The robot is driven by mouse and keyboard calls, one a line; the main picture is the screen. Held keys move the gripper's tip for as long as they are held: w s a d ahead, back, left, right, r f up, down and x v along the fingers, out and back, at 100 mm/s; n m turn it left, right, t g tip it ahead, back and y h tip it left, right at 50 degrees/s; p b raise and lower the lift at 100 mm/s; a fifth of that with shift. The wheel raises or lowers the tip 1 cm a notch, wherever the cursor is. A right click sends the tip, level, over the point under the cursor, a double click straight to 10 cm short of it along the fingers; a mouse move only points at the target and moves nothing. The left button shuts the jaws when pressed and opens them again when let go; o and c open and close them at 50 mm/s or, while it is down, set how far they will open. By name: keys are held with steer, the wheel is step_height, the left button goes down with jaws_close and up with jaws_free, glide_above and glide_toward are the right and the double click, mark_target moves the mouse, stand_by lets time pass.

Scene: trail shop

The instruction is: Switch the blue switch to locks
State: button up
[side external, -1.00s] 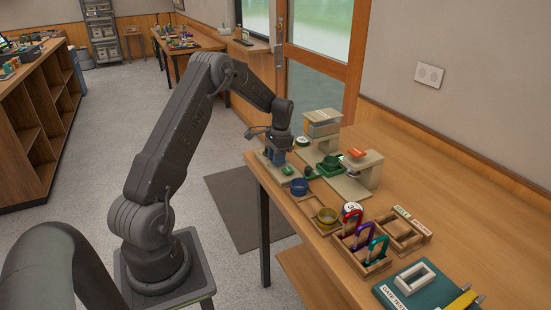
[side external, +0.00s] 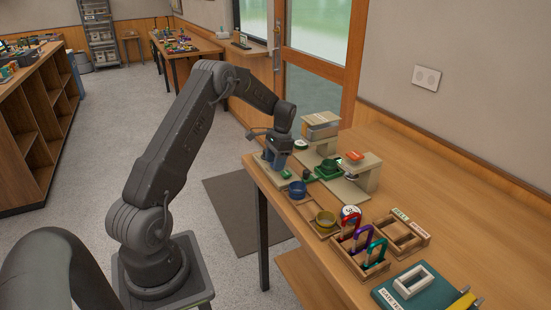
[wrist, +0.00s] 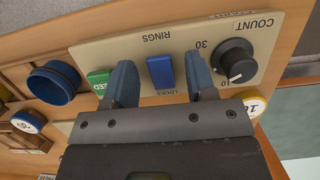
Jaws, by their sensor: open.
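The blue switch (wrist: 160,72) is a rocker on a beige panel (wrist: 110,50), with the word RINGS on one side and LOCKS on the other. Both words appear upside down in the wrist view. My gripper (wrist: 160,83) is open, with one finger on each side of the switch and a gap to it on both sides. I cannot tell which way the rocker is tilted. In the side view my gripper (side external: 275,160) points down low over the panel at the far end of the bench and hides the switch.
A green FEED button (wrist: 98,80) lies left of the left finger, and a black COUNT knob (wrist: 234,60) lies right of the right finger. A blue cup (wrist: 54,82) is beyond the button. A tray of carabiners (side external: 360,250) stands nearer on the bench.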

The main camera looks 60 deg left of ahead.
steer(key=v, duration=1.3)
steer(key=shift+r, duration=0.4)
steer(key=s+d+r+t+y, duration=0.1)
steer(key=s+d+r+t, duration=0.15)
steer(key=d+r, duration=0.55)
steer(key=s+d+r+t, duration=0.1)
steer(key=s+d+r, duration=0.3)
steer(key=d, duration=0.7)
steer(key=s+d+f+t, duration=0.1)
steer(key=s+d+t, duration=0.1)
steer(key=s+d, duration=0.5)
steer(key=s+d+f+t+h, duration=0.1)
steer(key=s+d+f+t, duration=0.1)
steer(key=s+d, duration=0.5)
steer(key=s, duration=0.3)
steer(key=shift+s+d+f+t, duration=0.2)
steer(key=shift+d+f+t, duration=0.1)
steer(key=shift+d+t, duration=0.05)
